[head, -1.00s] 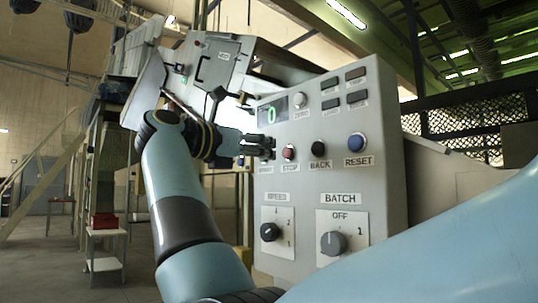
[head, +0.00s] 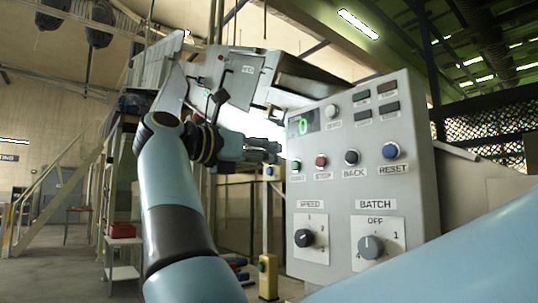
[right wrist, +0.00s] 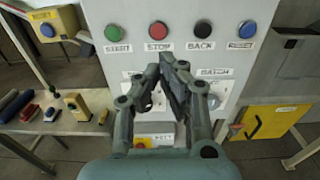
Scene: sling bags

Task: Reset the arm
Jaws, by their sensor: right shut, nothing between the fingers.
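My right gripper (head: 277,152) is shut and empty, to the left of the grey control panel (head: 420,190) in the head view. In the right wrist view its fingers (right wrist: 174,60) are closed in front of the panel's face, below the button row. The row has a green START button (right wrist: 112,33), a red STOP button (right wrist: 158,30), a black BACK button (right wrist: 203,30) and a blue RESET button (right wrist: 248,29). All four show uncovered, and the fingers appear apart from them. My left gripper is not in view.
A machine housing (head: 245,75) stands behind. A red box (head: 123,230) sits on a small stand at the left. A yellow box (right wrist: 50,22) is left of the panel.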

